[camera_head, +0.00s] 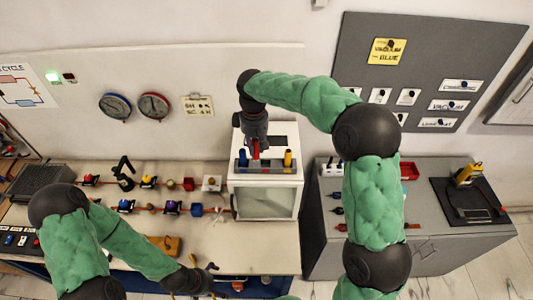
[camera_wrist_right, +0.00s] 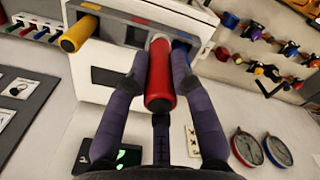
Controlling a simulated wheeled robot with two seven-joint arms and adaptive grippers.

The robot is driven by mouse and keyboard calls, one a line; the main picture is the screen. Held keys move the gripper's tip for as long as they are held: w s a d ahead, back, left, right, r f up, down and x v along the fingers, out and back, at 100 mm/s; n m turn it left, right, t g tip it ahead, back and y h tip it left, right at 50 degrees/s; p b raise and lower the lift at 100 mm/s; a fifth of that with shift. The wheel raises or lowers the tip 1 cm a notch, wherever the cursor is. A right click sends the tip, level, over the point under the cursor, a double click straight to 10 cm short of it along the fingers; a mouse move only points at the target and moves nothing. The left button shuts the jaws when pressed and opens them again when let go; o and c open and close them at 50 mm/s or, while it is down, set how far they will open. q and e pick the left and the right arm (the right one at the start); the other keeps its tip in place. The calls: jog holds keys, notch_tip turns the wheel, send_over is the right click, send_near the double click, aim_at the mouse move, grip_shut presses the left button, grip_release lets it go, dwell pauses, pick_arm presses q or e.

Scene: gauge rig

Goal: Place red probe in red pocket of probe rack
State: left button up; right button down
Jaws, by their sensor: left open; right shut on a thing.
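The red probe (camera_head: 256,149) is in my right gripper (camera_head: 255,146), over the middle of the probe rack (camera_head: 270,168). In the right wrist view the red probe (camera_wrist_right: 160,85) lies between the two fingers of my right gripper (camera_wrist_right: 159,72), shut on it. Its far end points at the rack's middle; I cannot tell whether it is inside a pocket. A yellow probe (camera_wrist_right: 78,35) and a blue probe (camera_wrist_right: 181,47) stand in the rack on either side. My left gripper (camera_head: 203,274) is open, low over the bench's front, far from the rack.
The rack stands on a white cabinet (camera_head: 265,203). Left of it, the bench holds two rows of coloured valves (camera_head: 147,182). Two round gauges (camera_head: 153,105) hang on the wall behind. A grey cabinet (camera_head: 320,235) stands at the right, with a yellow meter (camera_head: 467,173) on a dark mat.

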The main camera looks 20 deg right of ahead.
jog(key=w+d+f, duration=0.1)
jog(key=f, duration=0.1)
jog(key=d+f+p, duration=0.1)
jog(key=f, duration=0.2)
jog(key=w+d+f+p, duration=0.1)
jog(key=d+f, duration=0.1)
jog(key=f, duration=0.1)
jog(key=shift+w+f, duration=0.25)
jog(key=shift+w, duration=0.05)
jog(key=shift+f, duration=0.2)
jog(key=shift+f, duration=0.15)
jog(key=c, duration=1.1)
grip_release()
jog(key=shift+o, duration=0.2)
notch_tip(320, 180, up, 12)
jog(key=b, duration=0.1)
jog(key=shift+b, duration=0.4)
